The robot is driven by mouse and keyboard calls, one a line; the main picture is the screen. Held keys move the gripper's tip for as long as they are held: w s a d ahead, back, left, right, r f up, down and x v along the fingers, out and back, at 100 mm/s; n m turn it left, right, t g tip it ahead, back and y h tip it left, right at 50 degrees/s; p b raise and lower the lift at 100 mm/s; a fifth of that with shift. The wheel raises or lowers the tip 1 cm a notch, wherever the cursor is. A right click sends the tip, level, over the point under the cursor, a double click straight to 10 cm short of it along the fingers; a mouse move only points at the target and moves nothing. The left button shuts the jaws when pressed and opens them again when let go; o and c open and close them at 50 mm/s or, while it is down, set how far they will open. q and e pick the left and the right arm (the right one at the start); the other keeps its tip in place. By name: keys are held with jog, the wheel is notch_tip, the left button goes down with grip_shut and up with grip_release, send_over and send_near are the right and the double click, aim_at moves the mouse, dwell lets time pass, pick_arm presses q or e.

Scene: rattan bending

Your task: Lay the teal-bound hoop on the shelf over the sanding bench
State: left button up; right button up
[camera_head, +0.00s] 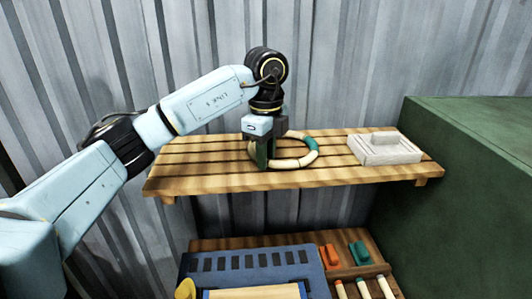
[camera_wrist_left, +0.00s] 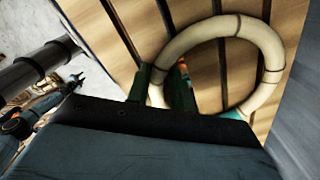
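The teal-bound hoop (camera_head: 292,163) is a pale cane ring with teal bindings. It appears to lie flat, or nearly so, on the slatted wooden shelf (camera_head: 215,180), left of the shelf's right end. My left gripper (camera_head: 265,160) points down at the hoop's left side. In the left wrist view the hoop (camera_wrist_left: 262,45) shows as a large ring over the slats, and the left gripper's fingers (camera_wrist_left: 158,88) stand close on either side of its rim, one inside the ring. They look shut on the rim.
A pale block-like box (camera_head: 385,148) sits at the shelf's right. A green cabinet (camera_head: 470,160) stands right of the shelf. Below is the sanding bench with a blue machine (camera_head: 250,265), orange and teal blocks (camera_head: 359,253) and sticks. The shelf's left part is bare. Corrugated wall is behind.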

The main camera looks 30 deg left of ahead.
pick_arm(q)
jog(key=o, duration=0.4)
notch_tip(320, 180, up, 12)
jog(key=shift+r, duration=0.15)
dwell(0.4)
